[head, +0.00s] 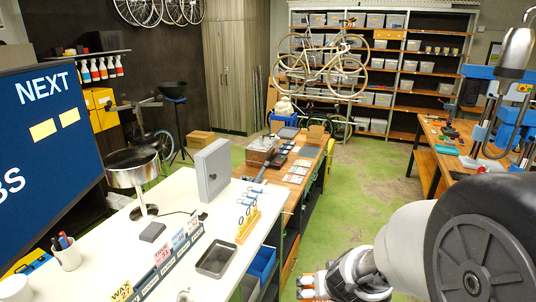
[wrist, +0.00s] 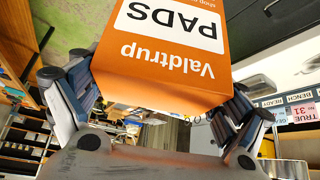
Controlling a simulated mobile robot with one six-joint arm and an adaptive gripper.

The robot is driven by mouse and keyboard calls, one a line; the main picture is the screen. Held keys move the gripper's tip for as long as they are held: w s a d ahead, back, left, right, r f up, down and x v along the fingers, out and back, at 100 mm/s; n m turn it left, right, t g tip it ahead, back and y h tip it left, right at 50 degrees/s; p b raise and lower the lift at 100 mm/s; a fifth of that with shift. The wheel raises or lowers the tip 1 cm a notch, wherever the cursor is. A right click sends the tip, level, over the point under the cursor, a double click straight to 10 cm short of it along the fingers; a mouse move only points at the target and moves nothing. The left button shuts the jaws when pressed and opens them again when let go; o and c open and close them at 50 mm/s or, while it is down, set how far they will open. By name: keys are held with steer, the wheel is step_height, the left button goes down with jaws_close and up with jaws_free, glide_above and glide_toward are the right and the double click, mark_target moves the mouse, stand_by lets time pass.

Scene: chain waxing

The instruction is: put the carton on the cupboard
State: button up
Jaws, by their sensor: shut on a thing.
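The carton (wrist: 172,45) is an orange and white box printed "Valdtrup PADS". It fills the upper middle of the wrist view, with its lettering upside down there. My gripper (wrist: 165,88) is shut on the carton, with a finger on each side of it. In the head view my wrist (head: 355,275) is at the bottom, right of the white counter; the fingers and the carton are not clear there. The cupboard (head: 232,75) is tall, grey-brown and two-doored, standing shut against the back wall. It is far from my gripper.
Green floor (head: 360,190) is free between these and the right workbench (head: 440,135). A brown box (head: 200,140) lies near the cupboard.

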steer(key=shift+a+r, duration=0.1)
steer(key=shift+a, duration=0.15)
step_height(320, 180, down, 20)
steer(key=b, duration=2)
steer(key=shift+w+d, duration=0.15)
